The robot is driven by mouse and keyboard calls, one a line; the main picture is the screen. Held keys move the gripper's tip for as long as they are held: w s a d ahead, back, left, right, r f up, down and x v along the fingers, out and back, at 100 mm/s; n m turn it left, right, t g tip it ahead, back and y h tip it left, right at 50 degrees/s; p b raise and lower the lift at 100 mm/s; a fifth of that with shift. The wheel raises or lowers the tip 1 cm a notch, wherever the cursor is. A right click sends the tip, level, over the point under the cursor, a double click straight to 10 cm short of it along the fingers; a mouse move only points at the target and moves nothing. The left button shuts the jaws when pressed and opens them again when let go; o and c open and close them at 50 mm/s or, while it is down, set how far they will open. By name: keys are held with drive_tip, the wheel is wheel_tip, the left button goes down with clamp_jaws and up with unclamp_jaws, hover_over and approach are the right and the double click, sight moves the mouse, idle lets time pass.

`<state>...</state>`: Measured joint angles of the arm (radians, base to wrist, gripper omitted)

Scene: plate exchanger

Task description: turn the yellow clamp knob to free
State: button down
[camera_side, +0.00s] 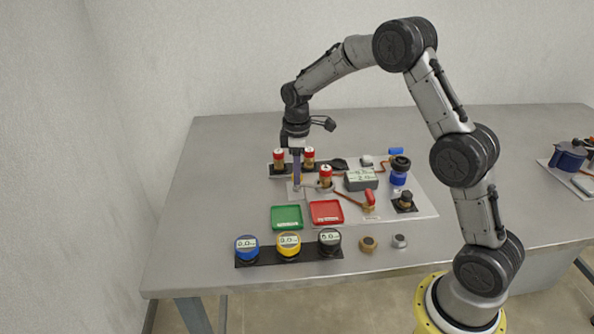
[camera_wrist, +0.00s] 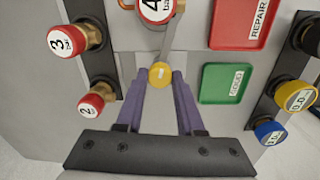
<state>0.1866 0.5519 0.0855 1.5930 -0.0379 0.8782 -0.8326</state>
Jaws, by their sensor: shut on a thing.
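The yellow clamp knob (camera_wrist: 160,75) shows in the wrist view as a small round knob between my two lilac fingertips. A thin grey bar runs from it toward the red-capped part marked 4 (camera_wrist: 157,9). My gripper (camera_wrist: 161,80) is shut on the knob, with one finger on each side. In the side view, my gripper (camera_side: 297,183) points straight down at the left part of the light board. The knob is mostly hidden by the fingers there. Its turned position cannot be told.
Red-capped parts marked 3 (camera_wrist: 75,40) and 2 (camera_wrist: 94,103) stand close left in the wrist view. The green tray (camera_side: 286,226) and red tray (camera_side: 326,220) lie in front. A grey display box (camera_side: 361,180) stands to the right. The table's left side is clear.

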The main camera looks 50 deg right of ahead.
drive_tip(key=m, duration=0.7)
drive_tip(key=shift+w+r, duration=0.1)
drive_tip(key=m, duration=0.4)
drive_tip(key=shift+m, duration=1.8)
drive_tip(key=c, duration=0.5)
unclamp_jaws()
